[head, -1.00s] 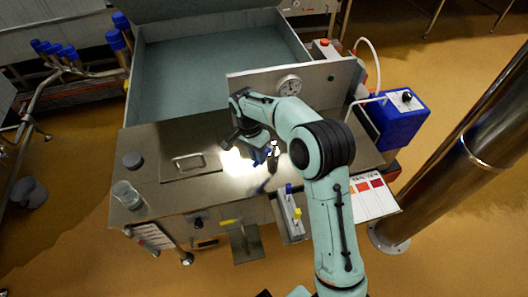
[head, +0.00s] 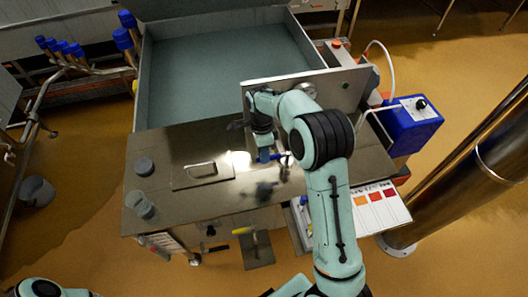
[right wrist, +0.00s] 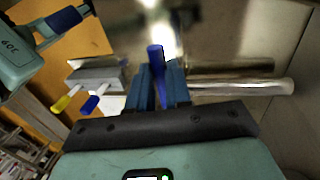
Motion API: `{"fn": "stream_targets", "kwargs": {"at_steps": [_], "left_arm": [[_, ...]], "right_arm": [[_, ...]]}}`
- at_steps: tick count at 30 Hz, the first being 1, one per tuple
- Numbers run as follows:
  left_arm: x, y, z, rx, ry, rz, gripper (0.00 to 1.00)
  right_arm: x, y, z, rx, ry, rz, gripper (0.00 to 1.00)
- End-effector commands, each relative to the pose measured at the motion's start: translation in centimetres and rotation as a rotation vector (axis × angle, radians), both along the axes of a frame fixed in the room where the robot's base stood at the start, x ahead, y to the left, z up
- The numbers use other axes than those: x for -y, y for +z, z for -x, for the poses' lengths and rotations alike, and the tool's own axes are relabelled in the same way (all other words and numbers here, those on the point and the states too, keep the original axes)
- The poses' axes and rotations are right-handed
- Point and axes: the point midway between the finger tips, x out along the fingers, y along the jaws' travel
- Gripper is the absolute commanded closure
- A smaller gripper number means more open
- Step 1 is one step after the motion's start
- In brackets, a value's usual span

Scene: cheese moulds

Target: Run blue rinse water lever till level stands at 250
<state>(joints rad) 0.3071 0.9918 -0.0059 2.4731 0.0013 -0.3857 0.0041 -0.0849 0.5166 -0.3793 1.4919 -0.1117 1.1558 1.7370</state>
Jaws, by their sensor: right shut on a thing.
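A blue lever handle (right wrist: 157,62) stands between the blue fingers of my right gripper (right wrist: 163,85) in the right wrist view, and the gripper is shut on it. In the head view my right gripper (head: 264,152) is low over the steel worktop, in front of the upright panel. A blue handle (head: 281,156) shows just right of its fingers. A round dial (head: 306,91) on the panel is partly hidden by my arm, and its reading cannot be made out. A clear beaker (head: 140,204) stands at the worktop's front left corner. My left gripper is out of view.
A large grey vat (head: 225,70) lies behind the worktop (head: 170,200). A blue box (head: 407,128) is at right. Blue and yellow handles (right wrist: 66,102) show low left.

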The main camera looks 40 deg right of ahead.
Motion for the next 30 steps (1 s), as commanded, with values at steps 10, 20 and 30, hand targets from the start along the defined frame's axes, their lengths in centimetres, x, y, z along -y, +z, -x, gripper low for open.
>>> {"fn": "stream_targets", "kwargs": {"at_steps": [10,20,30], "left_arm": [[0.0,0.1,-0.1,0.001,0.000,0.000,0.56],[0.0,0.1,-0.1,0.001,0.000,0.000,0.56],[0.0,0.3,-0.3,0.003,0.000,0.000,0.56]], "right_arm": [[0.1,0.1,-0.2,0.006,-0.019,0.001,1.00],[0.1,0.1,-0.1,0.004,-0.017,0.001,0.56],[0.1,1.1,-0.3,0.004,-0.015,0.000,0.56]]}}
